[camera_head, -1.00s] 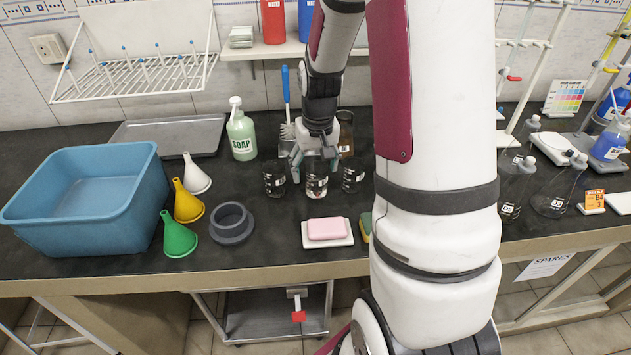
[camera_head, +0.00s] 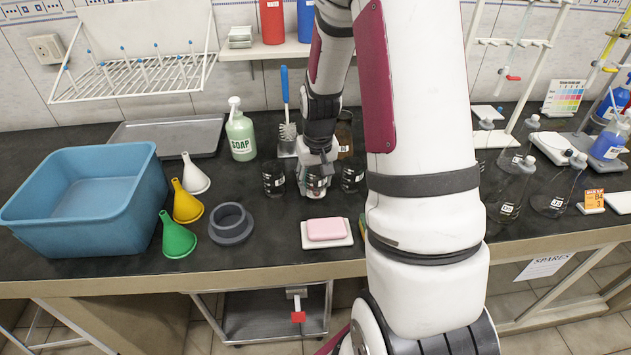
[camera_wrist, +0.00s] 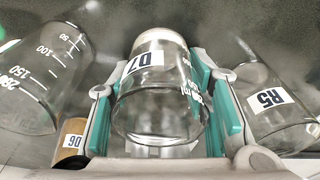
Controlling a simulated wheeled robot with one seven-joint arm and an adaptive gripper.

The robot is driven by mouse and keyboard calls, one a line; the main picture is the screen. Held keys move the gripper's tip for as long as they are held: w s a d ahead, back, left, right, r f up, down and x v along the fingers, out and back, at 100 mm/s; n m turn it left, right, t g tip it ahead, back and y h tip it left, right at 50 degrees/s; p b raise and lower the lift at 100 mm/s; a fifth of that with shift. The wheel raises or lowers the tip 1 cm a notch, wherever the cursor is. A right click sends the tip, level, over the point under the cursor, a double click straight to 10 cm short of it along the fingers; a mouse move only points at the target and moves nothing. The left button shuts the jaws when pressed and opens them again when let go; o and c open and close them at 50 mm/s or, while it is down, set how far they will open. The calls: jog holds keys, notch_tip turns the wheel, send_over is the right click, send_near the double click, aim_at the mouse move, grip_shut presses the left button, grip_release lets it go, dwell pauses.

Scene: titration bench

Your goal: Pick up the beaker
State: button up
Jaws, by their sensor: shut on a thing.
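A clear glass beaker labelled D7 (camera_wrist: 150,90) stands between the teal pads of my gripper (camera_wrist: 168,95) in the wrist view. The pads close on it from both sides. In the head view my gripper (camera_head: 316,172) reaches down over this middle beaker (camera_head: 316,187) on the dark bench, and the gripper hides its upper part. Whether the beaker touches the bench is hard to tell.
A graduated beaker (camera_wrist: 42,75) stands close on the left and a beaker labelled R5 (camera_wrist: 268,105) on the right. A brown item labelled D6 (camera_wrist: 72,140) is near. A soap bottle (camera_head: 240,135), pink soap (camera_head: 326,229) and blue basin (camera_head: 88,200) also stand on the bench.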

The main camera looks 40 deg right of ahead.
jog(key=shift+r, duration=0.1)
notch_tip(320, 180, up, 10)
dwell(1.2)
